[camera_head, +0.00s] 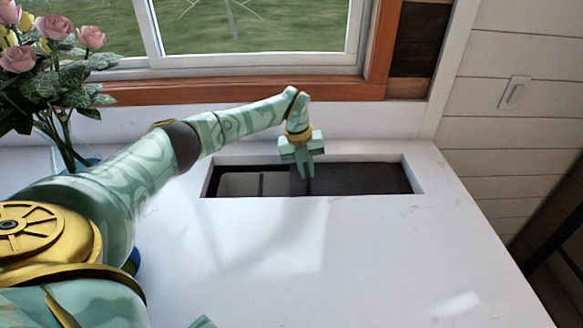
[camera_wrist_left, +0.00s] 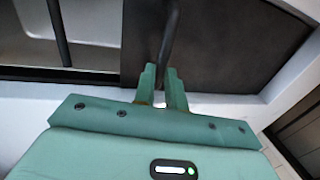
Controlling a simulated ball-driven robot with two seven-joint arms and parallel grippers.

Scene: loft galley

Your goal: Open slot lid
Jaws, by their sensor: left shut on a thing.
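A rectangular slot (camera_head: 409,168) is cut into the white counter below the window. A dark lid (camera_head: 365,178) covers its right part; the left part is open over a grey basin (camera_head: 238,184). My left gripper (camera_head: 304,172) points down at the lid's left part. In the left wrist view its fingers (camera_wrist_left: 166,82) are shut on the dark bar handle (camera_wrist_left: 171,30), which rises from the lid (camera_wrist_left: 235,45). The fingers hide part of the handle. My right gripper is not in view.
A vase of pink roses (camera_head: 54,27) stands at the left back. A second dark bar (camera_wrist_left: 58,32) crosses the basin opening. The window and its wooden frame (camera_head: 240,91) rise behind the slot. The counter (camera_head: 370,250) in front is clear.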

